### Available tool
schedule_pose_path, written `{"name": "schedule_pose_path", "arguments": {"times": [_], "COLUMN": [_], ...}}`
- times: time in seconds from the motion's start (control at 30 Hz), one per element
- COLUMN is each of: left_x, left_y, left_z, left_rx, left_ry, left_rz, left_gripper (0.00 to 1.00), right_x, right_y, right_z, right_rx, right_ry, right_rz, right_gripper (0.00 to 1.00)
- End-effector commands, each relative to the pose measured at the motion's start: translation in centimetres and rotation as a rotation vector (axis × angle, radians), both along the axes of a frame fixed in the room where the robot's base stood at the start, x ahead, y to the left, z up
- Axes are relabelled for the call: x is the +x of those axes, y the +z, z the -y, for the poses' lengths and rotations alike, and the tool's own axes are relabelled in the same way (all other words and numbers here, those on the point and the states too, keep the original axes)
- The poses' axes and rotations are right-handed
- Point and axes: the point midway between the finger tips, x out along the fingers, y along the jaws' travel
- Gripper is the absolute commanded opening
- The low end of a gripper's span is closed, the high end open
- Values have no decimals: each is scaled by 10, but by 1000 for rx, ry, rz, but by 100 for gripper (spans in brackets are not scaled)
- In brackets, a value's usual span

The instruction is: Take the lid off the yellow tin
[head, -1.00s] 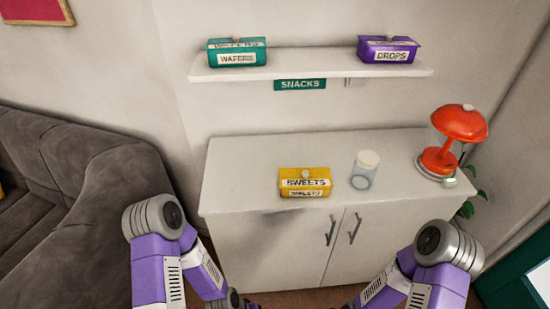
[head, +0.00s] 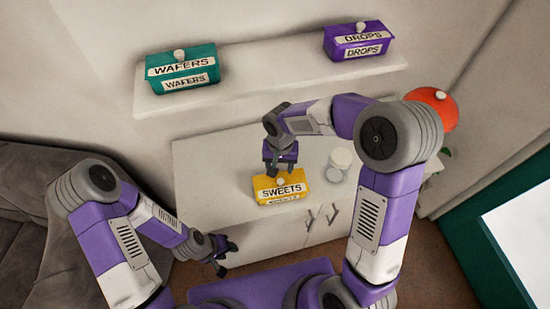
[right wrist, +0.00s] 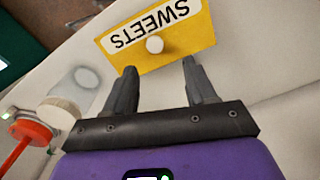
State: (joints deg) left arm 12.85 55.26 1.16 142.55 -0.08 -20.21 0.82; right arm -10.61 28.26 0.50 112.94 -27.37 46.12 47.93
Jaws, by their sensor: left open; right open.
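The yellow tin (head: 292,197) labelled SWEETS stands on the cabinet top, near its front edge. Its lid (head: 264,183) is on, with a pale round knob (head: 281,181) on top. My right gripper (head: 280,169) is open and empty, just above and behind the tin. In the right wrist view the tin's lid (right wrist: 190,52) and knob (right wrist: 154,44) show just beyond the two parted fingertips (right wrist: 159,65); whether they touch the lid I cannot tell. My left gripper (head: 226,256) is open and empty, low in front of the cabinet, left of the tin.
A glass jar with a white lid (head: 341,158) stands close to the right of the tin. A red lamp (head: 436,103) is further right, partly behind my right arm. A wall shelf (head: 270,77) above holds a teal WAFERS tin (head: 182,74) and a purple DROPS tin (head: 360,42).

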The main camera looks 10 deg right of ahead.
Motion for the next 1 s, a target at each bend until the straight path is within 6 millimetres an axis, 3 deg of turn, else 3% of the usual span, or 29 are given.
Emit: {"name": "schedule_pose_path", "arguments": {"times": [0.07,0.6,0.87,1.0], "left_x": [-1,-2,-2,-2], "left_y": [1,-3,-2,-2], "left_z": [0,0,0,0], "left_rx": [-1,0,0,-1], "left_ry": [0,0,0,0], "left_rz": [-3,-3,-3,-3], "left_gripper": [43,43,43,43], "right_x": [0,-3,-2,-2], "right_y": [1,-67,-69,-69], "right_z": [1,2,2,2], "right_rx": [-11,-11,-10,-10], "right_ry": [-7,-6,-7,-7], "right_rz": [0,-1,0,0], "right_gripper": [56,56,56,36]}}
